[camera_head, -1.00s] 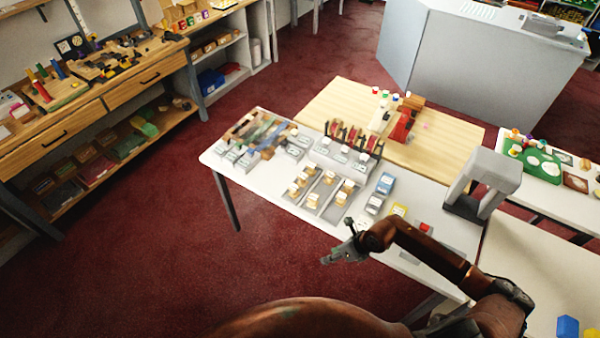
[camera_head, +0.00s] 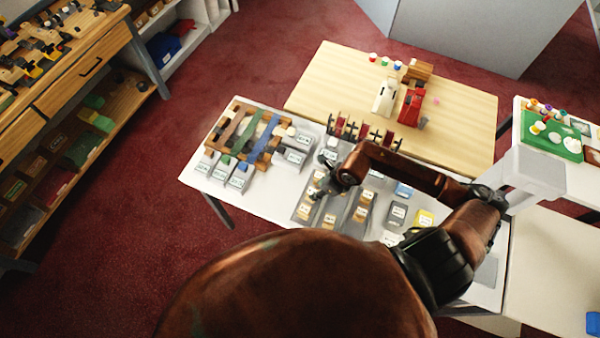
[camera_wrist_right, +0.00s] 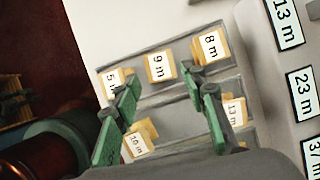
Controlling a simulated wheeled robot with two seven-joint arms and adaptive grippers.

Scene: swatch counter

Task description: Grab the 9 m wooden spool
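The 9 m wooden spool (camera_wrist_right: 160,66) shows in the right wrist view as a pale wooden block with a white "9 m" label. It sits in the far row of a grey tray (camera_wrist_right: 184,90), between the 5 m spool (camera_wrist_right: 113,82) and the 8 m spool (camera_wrist_right: 212,45). My right gripper (camera_wrist_right: 165,88) is open, its two green fingers apart on the near side of the 9 m spool, with nothing between them. In the head view my right gripper (camera_head: 319,188) is over the left grey tray; labels there are too small to read. My left gripper is not in view.
The 10 m (camera_wrist_right: 138,140) and 13 m (camera_wrist_right: 233,111) spools sit in the nearer row, close to the fingers. Labelled grey holders (camera_wrist_right: 293,35) stand on the right. A rack of dark red spools (camera_head: 362,132) stands behind on the white table (camera_head: 262,203).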

